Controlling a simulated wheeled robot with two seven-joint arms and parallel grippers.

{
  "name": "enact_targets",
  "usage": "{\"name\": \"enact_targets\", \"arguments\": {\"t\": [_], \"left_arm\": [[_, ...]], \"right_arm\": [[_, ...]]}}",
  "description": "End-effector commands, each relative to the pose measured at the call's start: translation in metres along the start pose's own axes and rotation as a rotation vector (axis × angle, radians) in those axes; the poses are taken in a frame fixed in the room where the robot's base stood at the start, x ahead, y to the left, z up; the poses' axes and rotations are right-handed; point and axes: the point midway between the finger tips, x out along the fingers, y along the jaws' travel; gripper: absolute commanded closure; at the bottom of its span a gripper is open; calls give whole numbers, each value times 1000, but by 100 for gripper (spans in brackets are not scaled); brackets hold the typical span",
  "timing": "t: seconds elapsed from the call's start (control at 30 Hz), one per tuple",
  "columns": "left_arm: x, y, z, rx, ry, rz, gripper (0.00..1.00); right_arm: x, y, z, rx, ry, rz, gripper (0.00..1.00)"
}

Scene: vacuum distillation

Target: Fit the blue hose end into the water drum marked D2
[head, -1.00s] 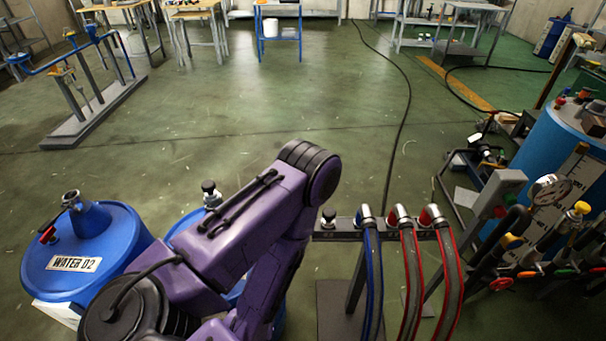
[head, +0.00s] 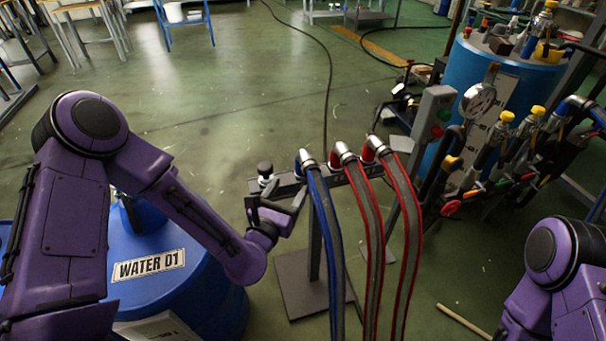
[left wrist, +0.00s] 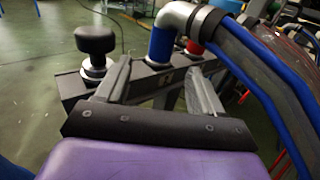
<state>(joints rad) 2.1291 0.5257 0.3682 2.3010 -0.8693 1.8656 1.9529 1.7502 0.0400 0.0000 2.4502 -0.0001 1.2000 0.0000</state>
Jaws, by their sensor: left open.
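The blue hose end (head: 305,159), a metal elbow with a blue collar, sits on the rack bar (head: 285,186), and its blue-striped hose (head: 327,235) hangs down in front. My left gripper (head: 278,205) is open and empty, just left of this hose and near the bar. In the left wrist view the open fingers (left wrist: 157,80) point at the bar, with the blue collar (left wrist: 161,44) beyond and between them, apparently apart from them. The drum marked D2 cannot be identified now; only the drum marked WATER D1 (head: 205,285) shows a readable label. My right gripper is out of view.
Two red hose ends (head: 343,152) sit right of the blue one on the bar. A black knob (head: 265,170) stands to its left, also close in the left wrist view (left wrist: 95,42). A blue tank (head: 455,100) and valves (head: 507,117) crowd the right.

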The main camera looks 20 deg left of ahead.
Motion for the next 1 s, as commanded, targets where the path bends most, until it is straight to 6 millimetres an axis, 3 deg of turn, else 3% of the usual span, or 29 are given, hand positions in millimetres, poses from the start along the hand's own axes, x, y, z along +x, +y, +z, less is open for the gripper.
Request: {"name": "enact_targets", "arguments": {"t": [0.4,0.7,0.9,1.0], "left_arm": [[64,-2,0,6,3,-1,33],[73,-2,-2,5,6,-1,33],[73,-2,-2,6,6,-1,98],[73,-2,-1,5,4,-1,100]], "right_arm": [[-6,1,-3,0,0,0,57],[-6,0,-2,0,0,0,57],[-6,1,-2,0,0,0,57],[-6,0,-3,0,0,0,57]]}}
